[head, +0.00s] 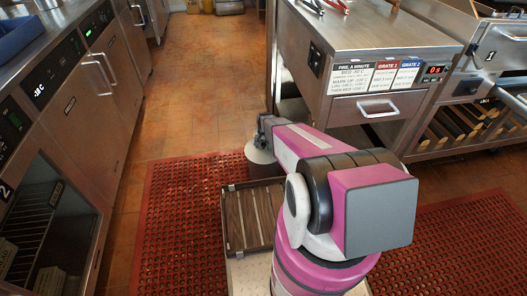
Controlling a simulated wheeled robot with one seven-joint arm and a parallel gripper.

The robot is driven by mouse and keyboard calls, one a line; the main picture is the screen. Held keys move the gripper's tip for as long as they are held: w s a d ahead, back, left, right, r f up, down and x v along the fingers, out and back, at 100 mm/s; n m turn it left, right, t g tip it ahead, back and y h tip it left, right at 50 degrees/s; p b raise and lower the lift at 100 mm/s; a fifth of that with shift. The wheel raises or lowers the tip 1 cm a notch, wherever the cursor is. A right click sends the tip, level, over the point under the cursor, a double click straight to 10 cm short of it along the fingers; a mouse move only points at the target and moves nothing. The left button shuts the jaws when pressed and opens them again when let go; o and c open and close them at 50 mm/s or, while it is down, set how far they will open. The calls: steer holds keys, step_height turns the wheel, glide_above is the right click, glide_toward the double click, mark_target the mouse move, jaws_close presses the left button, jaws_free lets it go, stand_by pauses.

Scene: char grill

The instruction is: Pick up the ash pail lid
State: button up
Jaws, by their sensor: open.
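A dark round pail (264,171) stands on the floor in the head view, just beyond the slatted wooden tray. Its grey top, which looks like the lid (257,154), shows beneath the end of my arm. My gripper (264,136) is over the pail top, pointing down at it. The gripper is open. Its fingertips are small and partly hidden, so I cannot tell whether they touch the lid. My arm hides the right side of the pail.
A steel counter with a drawer (377,107) stands to the right of the pail. Steel fridges (85,85) line the left side. A red perforated mat (185,215) covers the floor, and tiled floor (200,80) is free behind. The slatted wooden tray (232,221) is close to my arm.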

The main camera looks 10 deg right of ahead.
steer(key=c, duration=1.1)
steer(key=shift+r, duration=0.2)
